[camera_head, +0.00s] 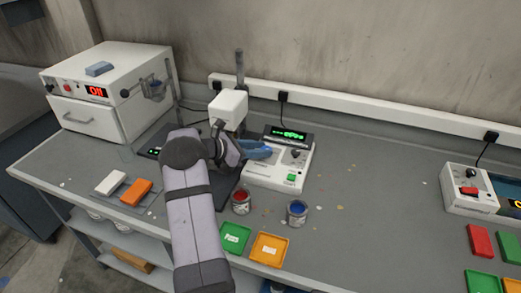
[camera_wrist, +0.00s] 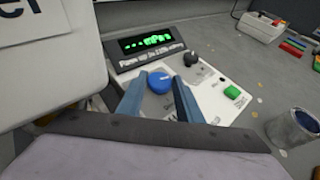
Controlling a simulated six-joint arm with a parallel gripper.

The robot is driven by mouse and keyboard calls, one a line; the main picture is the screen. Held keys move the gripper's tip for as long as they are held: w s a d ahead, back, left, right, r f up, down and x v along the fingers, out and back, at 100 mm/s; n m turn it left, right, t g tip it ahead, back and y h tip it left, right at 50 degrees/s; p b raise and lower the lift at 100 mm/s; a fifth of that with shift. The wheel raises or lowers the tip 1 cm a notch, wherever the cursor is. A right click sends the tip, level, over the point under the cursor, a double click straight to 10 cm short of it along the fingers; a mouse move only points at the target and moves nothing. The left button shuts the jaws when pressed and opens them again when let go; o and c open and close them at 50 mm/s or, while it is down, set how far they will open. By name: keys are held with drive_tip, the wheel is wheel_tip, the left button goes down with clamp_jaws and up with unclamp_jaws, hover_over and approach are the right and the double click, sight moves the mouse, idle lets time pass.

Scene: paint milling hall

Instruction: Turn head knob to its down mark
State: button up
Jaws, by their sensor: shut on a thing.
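A round blue knob (camera_wrist: 159,82) with a short white pointer line sits on the sloped white control box (camera_wrist: 207,92). The line points toward the right in the wrist view. My gripper (camera_wrist: 160,88) has its two blue-grey fingers on either side of the knob, shut on it. In the head view my gripper (camera_head: 258,150) reaches over the left part of the control box (camera_head: 268,177), and the knob is hidden or merges with the blue fingers. A smaller black knob (camera_wrist: 191,59) and a green button (camera_wrist: 232,92) are right of the blue knob. I cannot make out the down mark.
A green-lit display (camera_head: 289,134) stands behind the box. A white mixer head (camera_head: 229,108) on a post is close left of my gripper. Red (camera_head: 241,203) and blue (camera_head: 297,212) paint cans stand in front.

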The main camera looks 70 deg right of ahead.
drive_tip(key=shift+d+r+m+g+y, duration=0.15)
drive_tip(key=shift+m+g+y, duration=0.35)
drive_tip(key=shift+m, duration=0.2)
drive_tip(key=shift+w+b, duration=0.1)
drive_tip(key=shift+b, duration=0.2)
drive_tip(key=shift+w+r, duration=0.1)
idle(0.6)
drive_tip(key=o, duration=1)
drive_tip(key=shift+c, duration=0.2)
drive_tip(key=shift+y, duration=0.3)
drive_tip(key=shift+s+n+t+h+p, duration=0.3)
drive_tip(key=shift+n+h, duration=0.1)
drive_tip(key=shift+h, duration=0.1)
